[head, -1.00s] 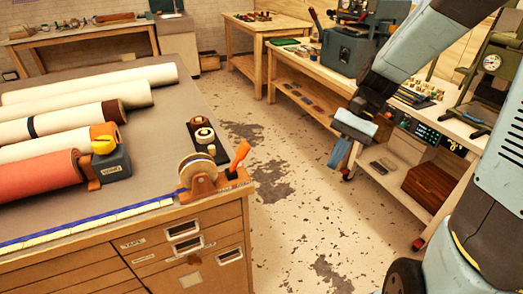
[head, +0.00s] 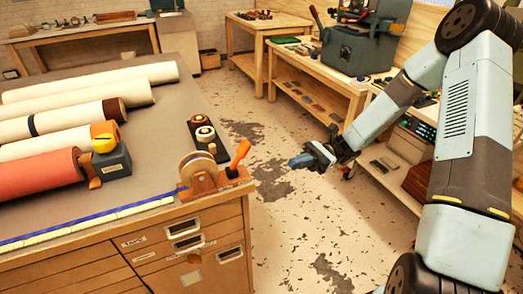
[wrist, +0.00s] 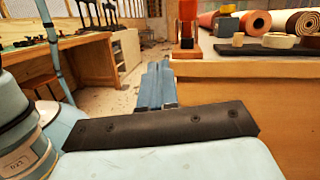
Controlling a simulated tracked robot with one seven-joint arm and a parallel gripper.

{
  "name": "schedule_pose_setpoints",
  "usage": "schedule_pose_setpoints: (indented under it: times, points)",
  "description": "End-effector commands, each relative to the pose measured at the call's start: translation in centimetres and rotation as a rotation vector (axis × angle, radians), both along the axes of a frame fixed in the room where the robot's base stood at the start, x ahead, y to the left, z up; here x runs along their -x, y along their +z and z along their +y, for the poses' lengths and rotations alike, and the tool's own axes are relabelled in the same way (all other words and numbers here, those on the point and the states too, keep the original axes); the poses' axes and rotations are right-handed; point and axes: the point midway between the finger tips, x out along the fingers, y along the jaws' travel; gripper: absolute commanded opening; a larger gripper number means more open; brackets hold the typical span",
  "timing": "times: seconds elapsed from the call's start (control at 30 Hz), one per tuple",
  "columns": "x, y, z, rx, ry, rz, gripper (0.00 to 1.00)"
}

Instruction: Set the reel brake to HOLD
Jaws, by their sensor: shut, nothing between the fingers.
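The reel (head: 198,167) sits in an orange-brown stand at the near right corner of the workbench. Its orange brake lever (head: 238,155) leans up and to the right. In the wrist view the lever (wrist: 187,22) stands upright at the bench edge; the reel is not clear there. I cannot read any HOLD marking. My gripper (head: 293,162) is shut and empty, pointing left over the floor, to the right of the lever and apart from it. Its shut blue fingers (wrist: 155,82) also show in the wrist view, left of the lever.
The workbench (head: 150,92) carries several rolls and a yellow-and-grey device (head: 110,158) left of the reel. A black tray (head: 205,138) with small rolls lies behind the reel. Floor (head: 285,215) is clear between the bench and the side table (head: 330,93).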

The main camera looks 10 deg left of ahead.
Motion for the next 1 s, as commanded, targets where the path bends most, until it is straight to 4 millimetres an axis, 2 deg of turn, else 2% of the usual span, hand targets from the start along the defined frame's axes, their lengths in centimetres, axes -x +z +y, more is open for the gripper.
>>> schedule_pose_setpoints:
  times: [0.2,0.4,1.0]
  points:
    - [-1.9,-1.3,0.6,-0.143,-0.061,0.187,0.0]
    - [-3.0,-2.0,0.8,-0.222,-0.097,0.282,0.0]
    - [-3.0,-1.8,1.3,-0.242,-0.103,0.307,0.0]
